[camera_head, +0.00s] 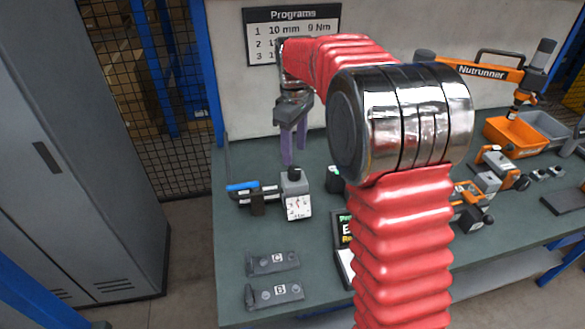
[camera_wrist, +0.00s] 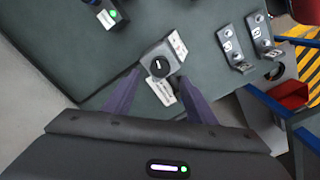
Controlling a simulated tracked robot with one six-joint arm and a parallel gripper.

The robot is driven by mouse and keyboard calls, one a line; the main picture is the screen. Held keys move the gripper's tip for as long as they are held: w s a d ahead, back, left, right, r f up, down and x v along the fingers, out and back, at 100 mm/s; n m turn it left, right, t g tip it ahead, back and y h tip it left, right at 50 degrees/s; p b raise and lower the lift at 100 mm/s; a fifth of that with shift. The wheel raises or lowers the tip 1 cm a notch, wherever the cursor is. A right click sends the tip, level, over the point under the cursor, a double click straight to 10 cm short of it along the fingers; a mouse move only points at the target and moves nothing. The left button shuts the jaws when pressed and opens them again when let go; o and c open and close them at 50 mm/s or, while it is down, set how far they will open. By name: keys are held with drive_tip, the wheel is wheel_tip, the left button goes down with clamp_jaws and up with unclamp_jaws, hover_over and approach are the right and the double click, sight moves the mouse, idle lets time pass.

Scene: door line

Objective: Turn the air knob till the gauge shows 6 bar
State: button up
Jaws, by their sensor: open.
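The air knob (camera_wrist: 159,67) is a black round knob with a white mark, on top of a grey regulator block (camera_wrist: 150,51). In the head view the knob (camera_head: 294,174) tops the block at the table's left side, with the white gauge (camera_head: 298,206) on its front. The gauge's needle is red, but its reading is too small to tell. My gripper (camera_head: 293,163) hangs above and just behind the knob in the head view. In the wrist view its two purple fingers (camera_wrist: 151,80) are apart, one on each side of the regulator, with nothing held. Contact cannot be told.
A blue-handled tool or fitting (camera_head: 243,186) sits left of the regulator. Brackets marked C (camera_head: 273,262) and B (camera_head: 274,293) lie in front. A screen (camera_head: 344,229) is partly hidden by my arm. The orange Nutrunner (camera_head: 480,71) and bins stand at the right.

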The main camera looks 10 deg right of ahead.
sight(294, 169)
wheel_tip(294, 169, down, 8)
drive_tip(key=shift+r, duration=0.15)
drive_tip(key=shift+c, duration=0.2)
drive_tip(key=c, duration=0.9)
drive_tip(key=shift+a, duration=0.3)
drive_tip(key=shift+c, duration=0.5)
drive_tip(key=shift+d, duration=0.2)
